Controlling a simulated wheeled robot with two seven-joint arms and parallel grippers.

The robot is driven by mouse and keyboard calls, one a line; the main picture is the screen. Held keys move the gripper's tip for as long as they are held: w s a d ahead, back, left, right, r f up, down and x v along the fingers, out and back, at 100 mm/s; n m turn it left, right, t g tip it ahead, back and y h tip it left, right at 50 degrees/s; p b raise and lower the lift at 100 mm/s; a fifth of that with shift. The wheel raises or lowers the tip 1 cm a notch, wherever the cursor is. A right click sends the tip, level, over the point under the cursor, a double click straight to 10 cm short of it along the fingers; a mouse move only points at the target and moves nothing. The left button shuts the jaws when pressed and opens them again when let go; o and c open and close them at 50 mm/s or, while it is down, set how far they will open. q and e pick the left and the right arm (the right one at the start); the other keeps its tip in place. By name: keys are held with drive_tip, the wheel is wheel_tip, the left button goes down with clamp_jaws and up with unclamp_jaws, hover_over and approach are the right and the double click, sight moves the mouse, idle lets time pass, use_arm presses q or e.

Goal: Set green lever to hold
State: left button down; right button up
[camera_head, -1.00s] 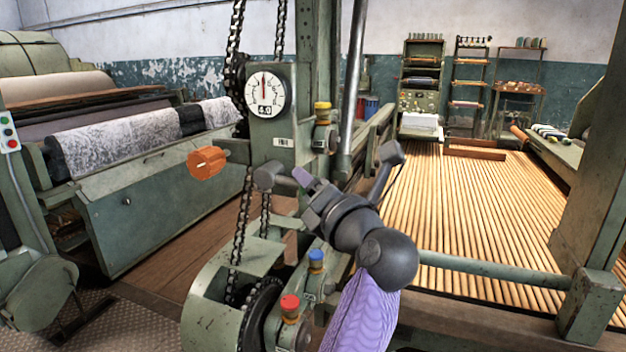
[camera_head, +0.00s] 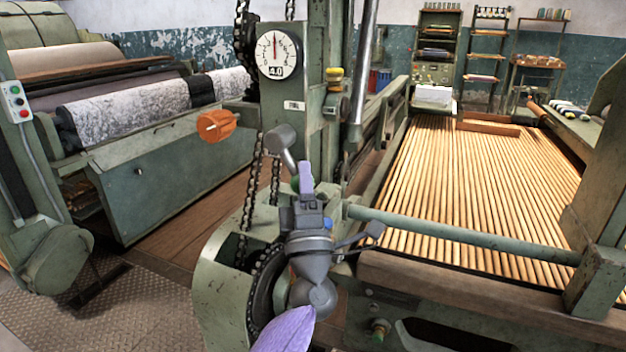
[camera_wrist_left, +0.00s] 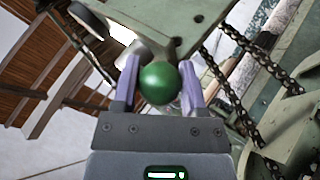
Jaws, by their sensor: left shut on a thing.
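The green lever shows as a round green knob (camera_wrist_left: 160,84) in the left wrist view. My left gripper (camera_wrist_left: 160,68) has its two purple fingers on either side of that knob, shut on it. In the head view my left gripper (camera_head: 305,178) points upward in front of the green machine post, with its purple finger end on. No label for a hold position can be read. My right gripper is not in view.
A chain (camera_head: 249,195) hangs beside the gripper. A slatted roller bed (camera_head: 470,180) lies to the right.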

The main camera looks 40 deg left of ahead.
use_arm(q)
drive_tip(key=shift+s+a+f+m+t+h+b, duration=0.1)
drive_tip(key=shift+a+f+m+t+h+b, duration=0.15)
drive_tip(key=shift+m+t+h, duration=0.65)
drive_tip(key=shift+a+f+m+t+h+b, duration=0.15)
drive_tip(key=shift+a+m+t+h, duration=0.3)
drive_tip(key=shift+m, duration=0.7)
drive_tip(key=shift+s+a+f+m+t+h+b, duration=0.1)
drive_tip(key=shift+a+f+m+t+h+b, duration=0.1)
drive_tip(key=shift+m+t+h, duration=0.65)
drive_tip(key=shift+m, duration=0.4)
drive_tip(key=shift+r, duration=0.1)
drive_tip(key=shift+c, duration=0.7)
unclamp_jaws()
